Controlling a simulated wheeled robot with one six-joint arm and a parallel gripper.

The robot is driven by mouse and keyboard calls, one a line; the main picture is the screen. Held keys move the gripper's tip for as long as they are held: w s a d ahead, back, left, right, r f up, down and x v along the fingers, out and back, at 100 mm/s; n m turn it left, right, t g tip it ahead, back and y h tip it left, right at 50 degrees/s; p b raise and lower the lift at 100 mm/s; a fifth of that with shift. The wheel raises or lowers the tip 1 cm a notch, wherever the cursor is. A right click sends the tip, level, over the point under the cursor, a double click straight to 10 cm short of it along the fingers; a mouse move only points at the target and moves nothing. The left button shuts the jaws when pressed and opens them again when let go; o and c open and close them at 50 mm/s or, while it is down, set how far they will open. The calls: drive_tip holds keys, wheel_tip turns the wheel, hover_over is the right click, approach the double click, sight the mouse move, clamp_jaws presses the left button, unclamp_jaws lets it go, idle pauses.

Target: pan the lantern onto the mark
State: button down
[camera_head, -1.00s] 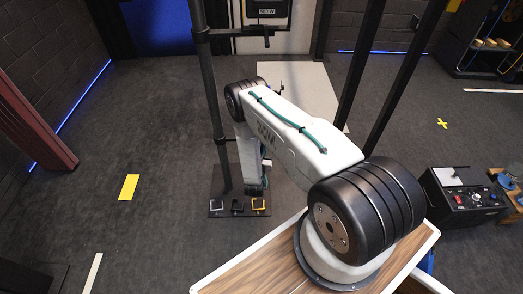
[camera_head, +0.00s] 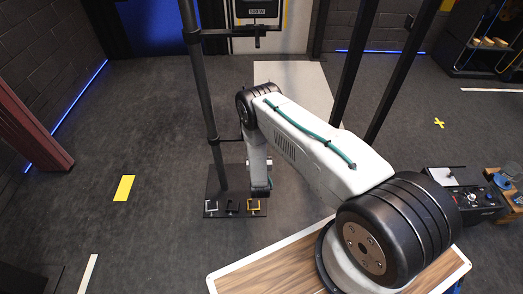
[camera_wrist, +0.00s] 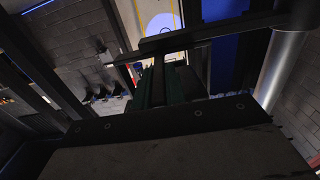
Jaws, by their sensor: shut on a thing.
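The lantern (camera_head: 257,8) is a dark box with a "650 W" label, held up on a dark stand (camera_head: 199,75) at the top of the head view. A dark bar with a short stem hangs below it. In the wrist view a dark crossbar (camera_wrist: 200,36) with a stem runs across the top. My gripper (camera_wrist: 163,72) points at this stem and is shut on it, seemingly the lantern's handle; the contact is dark. In the head view my arm hides the jaws. A pale round patch (camera_wrist: 160,24) on a light panel shows beyond the bar; I cannot tell if it is the mark.
A base plate with several small brackets (camera_head: 232,206) stands by my forearm. A yellow strip (camera_head: 124,188) lies on the floor at left, a yellow cross (camera_head: 439,123) at right. Dark uprights (camera_head: 352,70) rise right of the lantern. Open floor lies to the left.

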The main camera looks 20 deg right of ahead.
drive_tip(key=c, duration=1.4)
unclamp_jaws()
drive_tip(key=shift+c, duration=0.2)
drive_tip(key=shift+s+a, duration=0.15)
drive_tip(key=v, duration=0.7)
drive_tip(key=shift+s, duration=0.25)
